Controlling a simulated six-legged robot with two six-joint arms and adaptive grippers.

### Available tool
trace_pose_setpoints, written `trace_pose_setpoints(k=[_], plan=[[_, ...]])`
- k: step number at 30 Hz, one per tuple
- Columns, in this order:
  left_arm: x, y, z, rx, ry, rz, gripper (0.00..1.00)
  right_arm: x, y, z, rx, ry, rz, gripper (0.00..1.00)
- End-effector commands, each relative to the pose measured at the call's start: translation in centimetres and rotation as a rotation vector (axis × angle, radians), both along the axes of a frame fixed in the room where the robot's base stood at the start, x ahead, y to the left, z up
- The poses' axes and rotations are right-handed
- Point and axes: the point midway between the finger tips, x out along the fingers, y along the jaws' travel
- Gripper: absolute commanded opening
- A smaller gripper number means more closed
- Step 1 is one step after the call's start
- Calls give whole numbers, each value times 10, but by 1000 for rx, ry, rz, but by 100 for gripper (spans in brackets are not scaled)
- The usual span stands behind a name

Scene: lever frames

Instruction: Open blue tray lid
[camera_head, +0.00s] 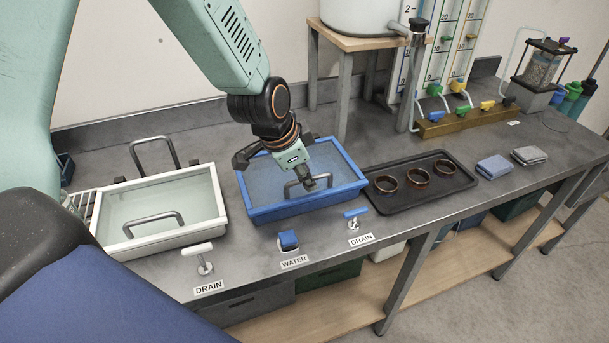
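The blue tray (310,208) sits on the grey bench, with its pale, see-through lid (268,172) lying flat within the blue rim. A grey bar handle (291,190) stands up from the lid near its front. My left gripper (311,184) points down over the lid with its fingertips at the handle. The fingers and handle overlap in the view, so I cannot tell whether they are closed around it. My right gripper is not in view.
A white tray (118,247) stands to the left. A black tray with brown rings (452,186) lies to the right. A wooden stand (344,97) rises behind.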

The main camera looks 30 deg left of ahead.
Motion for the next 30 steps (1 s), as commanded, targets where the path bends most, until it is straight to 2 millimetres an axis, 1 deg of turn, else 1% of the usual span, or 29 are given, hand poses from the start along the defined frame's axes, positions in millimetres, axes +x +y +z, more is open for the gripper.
trace_pose_setpoints(k=[5, 6, 15, 18, 30], plan=[[0, 0, 1, 1, -1, 0, 34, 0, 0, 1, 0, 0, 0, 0], [0, 0, 1, 1, -1, 0, 32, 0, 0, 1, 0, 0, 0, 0], [0, 0, 1, 0, 0, 0, 7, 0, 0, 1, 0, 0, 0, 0], [0, 0, 1, 0, 0, 0, 0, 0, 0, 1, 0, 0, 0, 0], [0, 0, 1, 1, -1, 0, 0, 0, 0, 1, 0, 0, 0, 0]])
